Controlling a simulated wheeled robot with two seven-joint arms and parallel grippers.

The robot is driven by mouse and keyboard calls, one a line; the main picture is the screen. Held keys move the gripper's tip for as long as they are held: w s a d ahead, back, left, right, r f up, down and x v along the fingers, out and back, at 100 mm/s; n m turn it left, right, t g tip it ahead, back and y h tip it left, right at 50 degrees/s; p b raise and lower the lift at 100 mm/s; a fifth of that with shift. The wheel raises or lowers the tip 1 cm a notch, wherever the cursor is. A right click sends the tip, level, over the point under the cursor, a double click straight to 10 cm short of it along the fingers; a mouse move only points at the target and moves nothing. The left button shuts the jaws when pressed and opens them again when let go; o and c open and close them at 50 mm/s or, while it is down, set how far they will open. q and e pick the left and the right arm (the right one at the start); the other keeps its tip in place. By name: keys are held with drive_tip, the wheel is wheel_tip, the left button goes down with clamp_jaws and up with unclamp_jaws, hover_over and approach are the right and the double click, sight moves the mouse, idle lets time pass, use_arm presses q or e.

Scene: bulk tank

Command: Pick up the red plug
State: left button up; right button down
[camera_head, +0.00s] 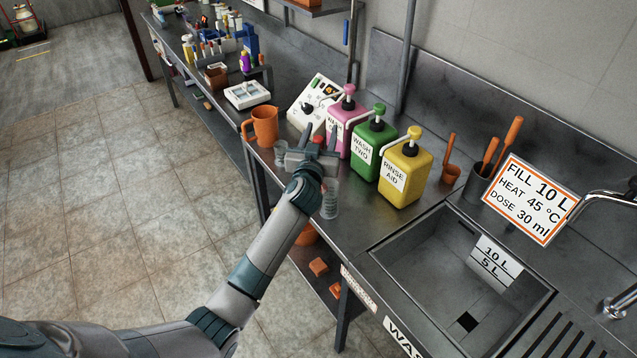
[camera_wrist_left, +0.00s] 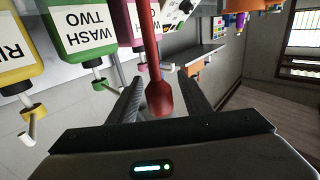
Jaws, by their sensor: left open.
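A red plug (camera_wrist_left: 159,98) with a rounded end and a long thin stem shows in the left wrist view, which is upside down. In the head view only a small red part (camera_head: 333,138) shows behind my left gripper (camera_head: 319,144), which hides the rest. My left gripper is open. In the left wrist view its fingers (camera_wrist_left: 160,100) appear on either side of the plug's rounded end, with gaps on both sides. I cannot tell how deep the plug sits between them. My right gripper is not in view.
Pink (camera_head: 346,118), green (camera_head: 374,140) and yellow (camera_head: 405,172) pump bottles stand close by on the steel counter. An orange jug (camera_head: 262,126) stands left of the gripper. A clear cylinder (camera_head: 330,200) stands below the wrist. The sink (camera_head: 420,262) is at front right.

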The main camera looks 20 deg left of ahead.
use_arm(q)
clamp_jaws()
drive_tip(key=shift+r, duration=0.2)
wheel_tip(320, 180, up, 10)
drive_tip(key=b, duration=0.2)
drive_tip(key=shift+f, duration=0.15)
idle(0.4)
idle(0.5)
